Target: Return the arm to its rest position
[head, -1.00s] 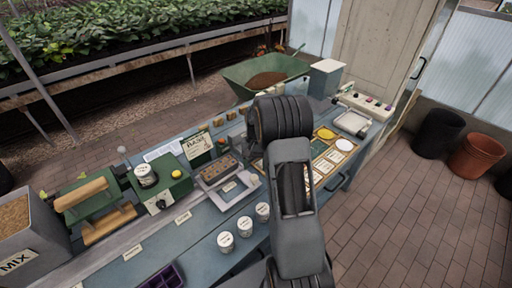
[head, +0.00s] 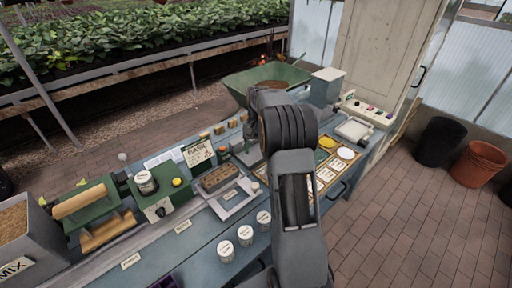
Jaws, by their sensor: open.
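My arm (head: 295,190) rises from the bottom of the head view, in front of the blue-grey workbench (head: 215,235). Its dark ribbed joint (head: 285,125) stands over the far part of the bench. The arm bends there, and the part beyond the joint is mostly hidden behind it. I cannot make out my gripper or its fingertips. No held object shows.
The bench holds a seed tray (head: 220,178), a green machine (head: 155,200), several white-lidded jars (head: 245,234) and cards (head: 328,172). A green wheelbarrow (head: 240,82) stands behind. Black (head: 440,142) and terracotta (head: 478,163) pots stand right; brick floor (head: 410,225) there is clear.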

